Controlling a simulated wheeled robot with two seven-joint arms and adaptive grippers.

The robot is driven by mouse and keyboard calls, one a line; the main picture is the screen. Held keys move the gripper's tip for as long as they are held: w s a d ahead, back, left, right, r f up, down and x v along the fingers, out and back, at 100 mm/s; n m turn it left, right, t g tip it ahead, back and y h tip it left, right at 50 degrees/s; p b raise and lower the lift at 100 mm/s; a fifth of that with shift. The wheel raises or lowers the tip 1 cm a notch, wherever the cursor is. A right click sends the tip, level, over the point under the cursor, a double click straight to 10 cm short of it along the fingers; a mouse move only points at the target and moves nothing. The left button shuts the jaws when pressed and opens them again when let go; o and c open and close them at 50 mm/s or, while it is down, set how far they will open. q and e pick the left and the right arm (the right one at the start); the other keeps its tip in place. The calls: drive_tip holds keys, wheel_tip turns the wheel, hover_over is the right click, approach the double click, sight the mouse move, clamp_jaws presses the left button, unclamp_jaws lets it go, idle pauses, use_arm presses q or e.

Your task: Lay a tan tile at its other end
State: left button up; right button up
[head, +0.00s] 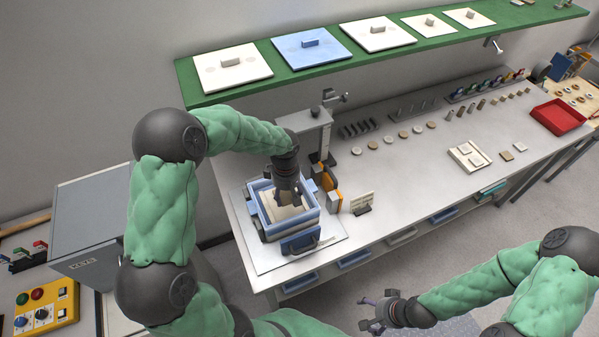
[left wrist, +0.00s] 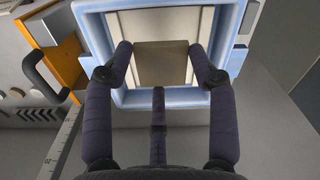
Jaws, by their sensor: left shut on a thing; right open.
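A tan tile (left wrist: 160,64) sits between the fingers of my left gripper (left wrist: 160,62) in the left wrist view. In the head view my left gripper (head: 290,192) points down into the open top of the blue-framed furnace box (head: 297,229), and the arm hides part of the inside. The box's pale interior (left wrist: 198,22) shows around the tile in the left wrist view. I cannot tell whether the tile touches the floor of the box. My right gripper (head: 378,314) is open and empty, low in front of the bench, apart from everything.
The furnace stands on a pale board (head: 258,260) at the bench's left end, beside an orange-sided post fixture (head: 326,172) and small sign (head: 362,203). Small loose tiles (head: 506,156) lie right of a pale tray (head: 456,154). A red bin (head: 557,117) stands far right.

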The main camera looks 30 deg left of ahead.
sight(288, 197)
use_arm(q)
drive_tip(key=shift+w, duration=0.15)
drive_tip(key=shift+f+b, duration=0.3)
drive_tip(key=shift+f, duration=0.15)
drive_tip(key=shift+f+b, duration=0.7)
drive_tip(key=shift+f, duration=0.85)
drive_tip(key=shift+b, duration=0.3)
drive_tip(key=shift+f+b, duration=0.1)
drive_tip(key=shift+b, duration=0.25)
drive_tip(key=shift+f+b, duration=1.15)
drive_tip(key=shift+f, duration=0.15)
